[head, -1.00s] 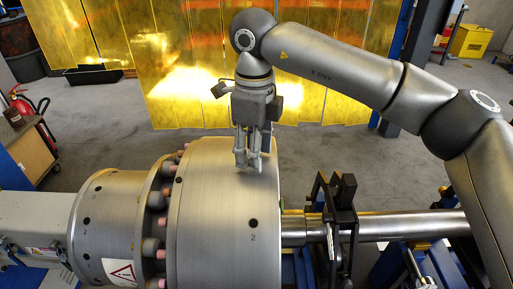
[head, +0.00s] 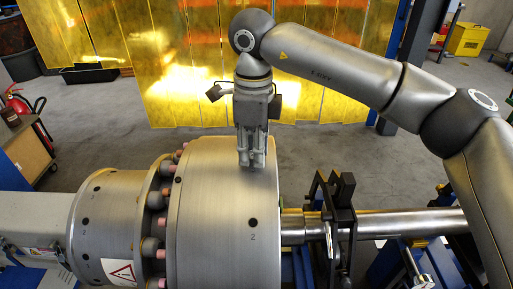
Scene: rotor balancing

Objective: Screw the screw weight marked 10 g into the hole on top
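The large grey steel rotor drum (head: 215,225) lies on its side in the middle. A dark hole (head: 253,223) with a "2" under it shows on its near face. My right gripper (head: 252,164) points straight down at the top of the drum, its fingertips at or just above the surface. The fingers stand close together, but I cannot tell whether they are shut on something. The 10 g screw weight cannot be made out, and the hole on top is hidden at the fingertips. My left gripper is not in view.
A flange with several bolts (head: 158,200) and a smaller drum (head: 105,215) adjoin the rotor on the left. A steel shaft (head: 410,223) runs right through a black bearing stand (head: 340,215). Yellow translucent curtains (head: 180,75) hang behind, beyond open grey floor.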

